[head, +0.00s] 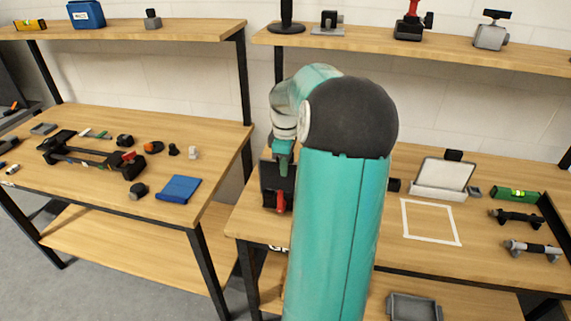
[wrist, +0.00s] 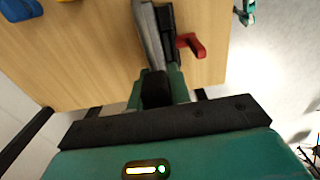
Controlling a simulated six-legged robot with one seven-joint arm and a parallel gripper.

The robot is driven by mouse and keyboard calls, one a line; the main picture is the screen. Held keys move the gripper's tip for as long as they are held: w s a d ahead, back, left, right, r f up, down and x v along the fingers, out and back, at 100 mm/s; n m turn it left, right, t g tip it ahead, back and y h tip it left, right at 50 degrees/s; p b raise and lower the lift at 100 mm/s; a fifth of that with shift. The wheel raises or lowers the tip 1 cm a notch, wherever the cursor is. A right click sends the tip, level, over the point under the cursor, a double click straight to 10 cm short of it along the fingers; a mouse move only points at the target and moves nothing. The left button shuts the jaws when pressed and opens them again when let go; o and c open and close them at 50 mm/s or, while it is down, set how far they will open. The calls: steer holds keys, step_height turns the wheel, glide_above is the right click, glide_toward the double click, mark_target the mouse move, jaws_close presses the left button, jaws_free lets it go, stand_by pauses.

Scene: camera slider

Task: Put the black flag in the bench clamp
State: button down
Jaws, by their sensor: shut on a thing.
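The bench clamp (head: 267,180) is a dark block with a red handle on the right table, partly hidden behind my arm. In the wrist view the clamp (wrist: 149,30) shows as long grey and black bars with a red lever on the right side. My gripper (wrist: 158,88) is shut on a small black piece (wrist: 155,90), which looks like the black flag. The piece lies in line with the clamp's near end; whether it touches the clamp I cannot tell. In the head view my gripper (head: 283,160) is just above the clamp, and the flag cannot be made out.
Right of my arm are a white-outlined square (head: 432,221), a white panel on a stand (head: 443,178) and a green level (head: 517,195). The left table holds a camera slider (head: 90,157) and a blue pad (head: 179,188). A shelf (head: 410,48) runs above.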

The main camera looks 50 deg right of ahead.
steer(key=shift+f, duration=0.35)
steer(key=c, duration=1.2)
jaws_free()
steer(key=shift+r, duration=0.15)
steer(key=shift+r, duration=1.35)
steer(key=shift+r, duration=2.7)
steer(key=shift+a, duration=0.1)
